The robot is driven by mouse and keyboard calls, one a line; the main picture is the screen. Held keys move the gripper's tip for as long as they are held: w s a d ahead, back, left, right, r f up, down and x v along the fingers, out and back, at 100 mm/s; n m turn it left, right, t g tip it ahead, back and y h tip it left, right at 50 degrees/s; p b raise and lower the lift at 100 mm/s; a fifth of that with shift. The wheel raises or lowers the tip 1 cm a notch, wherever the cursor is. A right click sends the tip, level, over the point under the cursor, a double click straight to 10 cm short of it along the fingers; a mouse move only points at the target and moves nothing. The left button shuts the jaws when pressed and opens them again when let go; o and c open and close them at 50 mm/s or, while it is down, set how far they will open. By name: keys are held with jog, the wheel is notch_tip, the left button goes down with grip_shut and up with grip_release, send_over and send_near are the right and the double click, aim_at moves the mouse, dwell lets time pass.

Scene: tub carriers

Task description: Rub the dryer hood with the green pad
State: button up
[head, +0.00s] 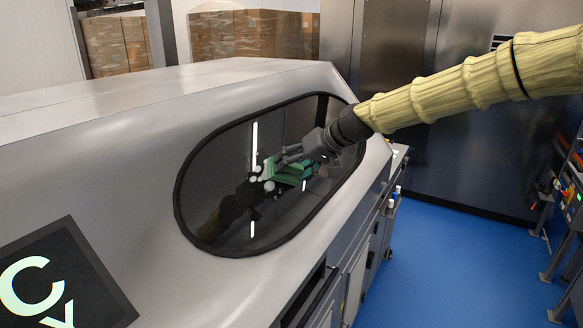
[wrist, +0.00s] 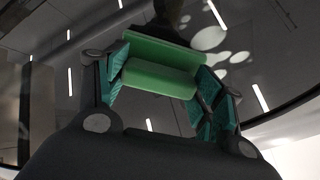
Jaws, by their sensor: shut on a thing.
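The dryer hood (head: 120,125) is a large silver-grey cover with a dark, glossy oval window edged in black. My gripper (head: 288,164) is at the window's right half, and it also shows in the wrist view (wrist: 165,85). It is shut on the green pad (head: 290,172), which fills the space between the teal-lined fingers in the wrist view (wrist: 160,68). The pad is at or very close to the dark glass; I cannot tell whether it touches. Pale whitish spots (wrist: 208,38) show on the glass beside the pad. A reflection of my arm shows in the window.
Cardboard boxes (head: 235,35) stand behind the hood. Dark metal cabinets (head: 470,130) stand at the back right. A cart with bottles (head: 393,200) stands beyond the hood's right end. The blue floor (head: 440,260) is clear.

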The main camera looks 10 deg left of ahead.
jog(key=shift+w+d, duration=0.25)
jog(key=shift+w, duration=0.35)
jog(key=shift+w+d, duration=0.25)
jog(key=shift+w, duration=0.35)
jog(key=shift+w+a+r+p, duration=0.25)
jog(key=shift+a+r+p, duration=0.35)
jog(key=shift+a+r, duration=0.1)
jog(key=shift+s+a+b, duration=0.45)
jog(key=shift+s+a, duration=0.4)
jog(key=shift+s, duration=1.3)
jog(key=shift+s+a+b, duration=0.4)
jog(key=shift+s+a, duration=0.5)
jog(key=shift+s, duration=1.25)
jog(key=shift+s+a+b, duration=0.45)
jog(key=shift+s+a, duration=0.4)
jog(key=shift+s, duration=1.3)
jog(key=shift+r, duration=0.1)
jog(key=shift+w+a+r+p, duration=0.2)
jog(key=shift+a+r+p, duration=0.4)
jog(key=shift+a+r, duration=0.1)
jog(key=shift+w+d+p, duration=0.45)
jog(key=shift+w+d, duration=0.45)
jog(key=shift+w, duration=1.3)
jog(key=shift+w+d+p, duration=0.45)
jog(key=shift+w+d, duration=0.5)
jog(key=shift+w, duration=1.2)
jog(key=shift+w+d+p, duration=0.45)
jog(key=shift+w+d, duration=0.45)
jog(key=shift+w, duration=1.3)
